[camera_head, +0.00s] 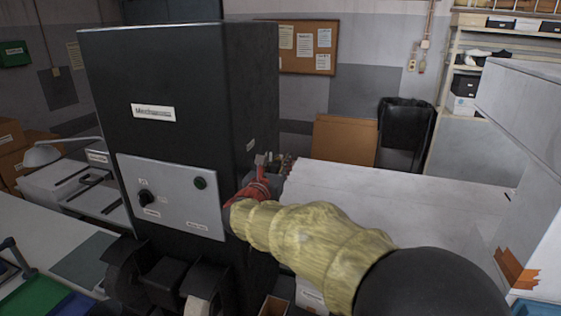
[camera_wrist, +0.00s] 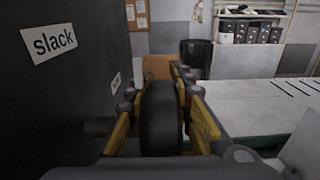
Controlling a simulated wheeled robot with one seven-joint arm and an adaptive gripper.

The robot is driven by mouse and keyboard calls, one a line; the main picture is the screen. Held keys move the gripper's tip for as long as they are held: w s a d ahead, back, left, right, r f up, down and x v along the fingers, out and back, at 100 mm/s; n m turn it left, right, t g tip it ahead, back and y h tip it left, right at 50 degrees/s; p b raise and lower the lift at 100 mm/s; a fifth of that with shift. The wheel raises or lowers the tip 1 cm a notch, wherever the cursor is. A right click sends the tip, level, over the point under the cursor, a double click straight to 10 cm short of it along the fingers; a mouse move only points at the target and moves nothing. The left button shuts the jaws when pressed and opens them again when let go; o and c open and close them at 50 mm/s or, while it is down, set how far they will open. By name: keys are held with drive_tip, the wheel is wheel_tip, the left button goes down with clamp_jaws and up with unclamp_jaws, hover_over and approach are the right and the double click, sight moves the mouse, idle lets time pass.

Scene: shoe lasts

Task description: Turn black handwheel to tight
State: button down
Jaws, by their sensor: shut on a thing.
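The black handwheel (camera_wrist: 160,118) shows in the wrist view as a dark disc seen nearly edge-on, beside the side face of a tall black machine (camera_head: 150,65). My gripper (camera_wrist: 161,82) has its yellow fingers on either side of the wheel and is shut on it. In the head view my gripper (camera_head: 262,178) reaches the machine's right side, and I cannot make out the wheel there. A white label reading "slack" (camera_wrist: 53,43) is on the machine face. A smaller label (camera_wrist: 116,83) lies farther along it, its text unreadable.
A pale worktop (camera_head: 400,200) extends to the right of the machine. A grey panel (camera_head: 175,195) with a black knob is on the machine front. A white block-like body (camera_head: 525,150) stands at the right. A black bin (camera_head: 406,122) and shelves (camera_head: 500,50) are behind.

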drive_tip(key=shift+r+p, duration=0.15)
drive_tip(key=shift+p, duration=0.3)
drive_tip(key=shift+s+a+f+g+y+p, duration=0.1)
drive_tip(key=shift+s+f+g+y+p, duration=0.15)
drive_tip(key=shift+f+g+y+p, duration=1.4)
drive_tip(key=shift+s+a+f+g+y+p, duration=0.15)
drive_tip(key=shift+s+f+g+y+p, duration=0.2)
drive_tip(key=shift+g+p, duration=2.5)
drive_tip(key=shift+s+a+f+g+y+p, duration=0.15)
drive_tip(key=shift+f+g+y+p, duration=1.1)
drive_tip(key=shift+g, duration=1.75)
drive_tip(key=shift+r+h, duration=0.1)
drive_tip(key=shift+h, duration=0.15)
drive_tip(key=c, duration=1.5)
unclamp_jaws()
drive_tip(key=shift+c, duration=0.2)
